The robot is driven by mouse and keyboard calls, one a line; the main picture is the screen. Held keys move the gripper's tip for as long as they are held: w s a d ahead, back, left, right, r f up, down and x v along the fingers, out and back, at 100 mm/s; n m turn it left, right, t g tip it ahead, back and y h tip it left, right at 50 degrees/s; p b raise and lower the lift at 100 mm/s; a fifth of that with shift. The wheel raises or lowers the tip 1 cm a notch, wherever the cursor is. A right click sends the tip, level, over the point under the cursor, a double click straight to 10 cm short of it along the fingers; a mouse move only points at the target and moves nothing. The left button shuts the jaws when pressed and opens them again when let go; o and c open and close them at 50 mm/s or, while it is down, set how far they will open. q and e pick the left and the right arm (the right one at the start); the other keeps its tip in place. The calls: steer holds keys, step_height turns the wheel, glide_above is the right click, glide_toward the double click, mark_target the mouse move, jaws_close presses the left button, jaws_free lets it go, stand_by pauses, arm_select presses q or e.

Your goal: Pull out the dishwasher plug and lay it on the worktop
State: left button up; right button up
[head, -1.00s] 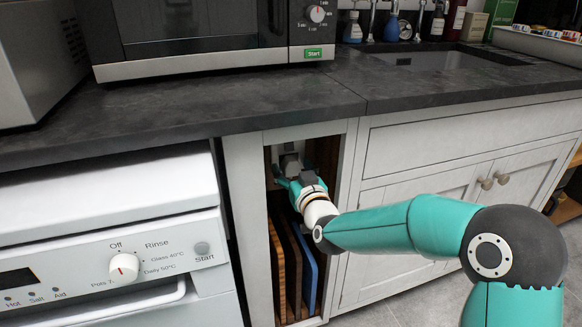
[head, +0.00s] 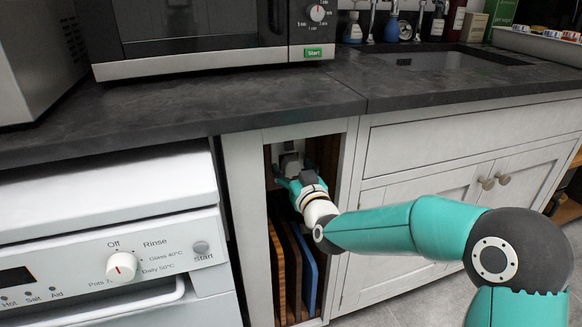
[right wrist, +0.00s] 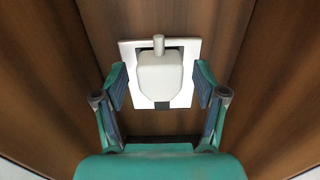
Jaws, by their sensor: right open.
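The white dishwasher plug (right wrist: 160,78) sits in a white wall socket plate (right wrist: 126,52) at the back of a wood-lined cupboard opening, in the right wrist view. My right gripper (right wrist: 161,88) is open, with one finger on each side of the plug and a visible gap to it on both sides. In the head view my right gripper (head: 288,174) reaches into the narrow opening below the worktop (head: 200,105) and hides most of the plug and socket. My left gripper is not in view.
Upright boards (head: 292,268) stand in the opening below my right gripper. The cupboard walls are close on both sides. The white dishwasher (head: 100,200) stands to the left. A microwave (head: 200,30) stands on the worktop, with bare worktop in front of it.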

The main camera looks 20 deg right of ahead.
mark_target(293, 170)
jaws_close()
stand_by(0.3)
steer(key=shift+s, duration=0.15)
steer(key=shift+s+b, duration=0.6)
steer(key=shift+s, duration=0.3)
steer(key=shift+s+d+b, duration=0.1)
steer(key=shift+s+b, duration=0.75)
steer(key=shift+s, duration=1.1)
steer(key=shift+s, duration=0.1)
